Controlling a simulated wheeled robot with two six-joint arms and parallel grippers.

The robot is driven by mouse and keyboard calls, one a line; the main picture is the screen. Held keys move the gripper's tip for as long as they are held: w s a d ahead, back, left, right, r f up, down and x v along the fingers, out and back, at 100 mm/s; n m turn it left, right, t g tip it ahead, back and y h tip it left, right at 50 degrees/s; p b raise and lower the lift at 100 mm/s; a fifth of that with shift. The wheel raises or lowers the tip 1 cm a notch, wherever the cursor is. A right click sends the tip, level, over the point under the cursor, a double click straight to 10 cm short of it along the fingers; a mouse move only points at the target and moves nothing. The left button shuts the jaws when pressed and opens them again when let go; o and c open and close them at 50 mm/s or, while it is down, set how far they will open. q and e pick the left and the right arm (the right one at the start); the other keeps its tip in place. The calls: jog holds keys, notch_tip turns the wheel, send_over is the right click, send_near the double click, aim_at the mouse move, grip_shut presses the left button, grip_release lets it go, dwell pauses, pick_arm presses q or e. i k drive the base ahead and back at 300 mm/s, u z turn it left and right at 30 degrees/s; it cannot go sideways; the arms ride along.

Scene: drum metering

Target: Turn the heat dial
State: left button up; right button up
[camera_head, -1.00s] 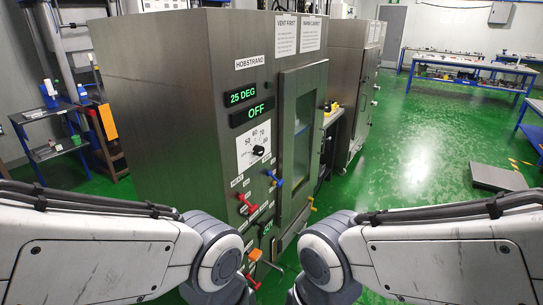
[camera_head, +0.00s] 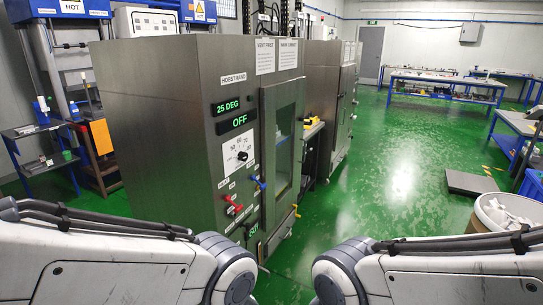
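The heat dial is a small black knob (camera_head: 242,156) on a white scale plate (camera_head: 237,151) marked with numbers around 50 to 80. It sits on the front of a tall steel cabinet (camera_head: 155,110). Above it, green displays read "25 DEG" (camera_head: 228,106) and "OFF" (camera_head: 237,122). Red (camera_head: 234,205) and blue (camera_head: 258,183) handles are below the dial. Both my arms reach in at the bottom, in front of the cabinet and away from the dial. Neither gripper is in view.
The cabinet's glazed door (camera_head: 284,150) is shut, right of the dial. A drum (camera_head: 487,222) with pale contents stands at the right edge. A grey floor plate (camera_head: 468,183) lies beyond it. A blue-shelved cart (camera_head: 40,150) is at left. The green floor (camera_head: 380,160) is clear between.

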aim_at(242, 156)
jog(key=i, duration=1)
jog(key=u, duration=0.85)
